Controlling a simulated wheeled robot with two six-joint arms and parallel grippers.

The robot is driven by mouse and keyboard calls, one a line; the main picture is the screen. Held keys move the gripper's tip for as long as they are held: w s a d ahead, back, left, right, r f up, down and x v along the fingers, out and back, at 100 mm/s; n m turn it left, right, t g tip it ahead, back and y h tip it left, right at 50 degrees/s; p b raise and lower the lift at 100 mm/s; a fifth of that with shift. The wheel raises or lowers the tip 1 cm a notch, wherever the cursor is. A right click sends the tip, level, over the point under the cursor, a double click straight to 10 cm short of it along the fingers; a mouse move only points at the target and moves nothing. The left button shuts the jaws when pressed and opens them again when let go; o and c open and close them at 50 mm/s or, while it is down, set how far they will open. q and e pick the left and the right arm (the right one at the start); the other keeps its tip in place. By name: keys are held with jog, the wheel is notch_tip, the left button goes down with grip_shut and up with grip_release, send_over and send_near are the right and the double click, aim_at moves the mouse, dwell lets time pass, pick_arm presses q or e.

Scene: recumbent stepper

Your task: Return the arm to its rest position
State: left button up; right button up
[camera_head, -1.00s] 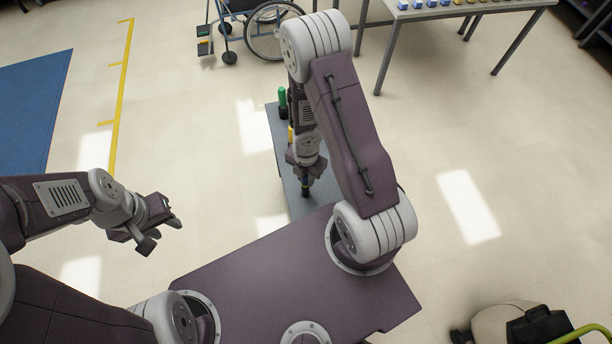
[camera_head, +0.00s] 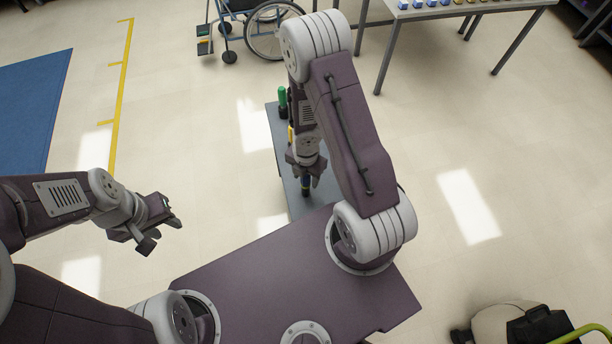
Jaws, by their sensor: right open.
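My left gripper (camera_head: 160,227) hangs over bare floor at the left, with nothing seen in it. I cannot tell from this view how far its jaws are apart. My right arm bends over my purple base. Its gripper (camera_head: 306,181) points down over a grey board (camera_head: 280,150), with its fingers apart. A dark blue upright piece (camera_head: 305,188) shows between or just behind those fingers. I cannot tell whether they touch it.
A green-topped piece (camera_head: 282,96) and a yellow piece (camera_head: 291,135) stand on the board. A wheelchair (camera_head: 272,30) and a table (camera_head: 440,12) are at the back. A blue mat (camera_head: 30,105) lies at left; a green-handled machine (camera_head: 530,325) stands at lower right.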

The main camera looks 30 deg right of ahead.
notch_tip(320, 180, up, 8)
jog(key=p, duration=0.7)
jog(key=shift+r, duration=0.1)
jog(key=shift+f, duration=0.2)
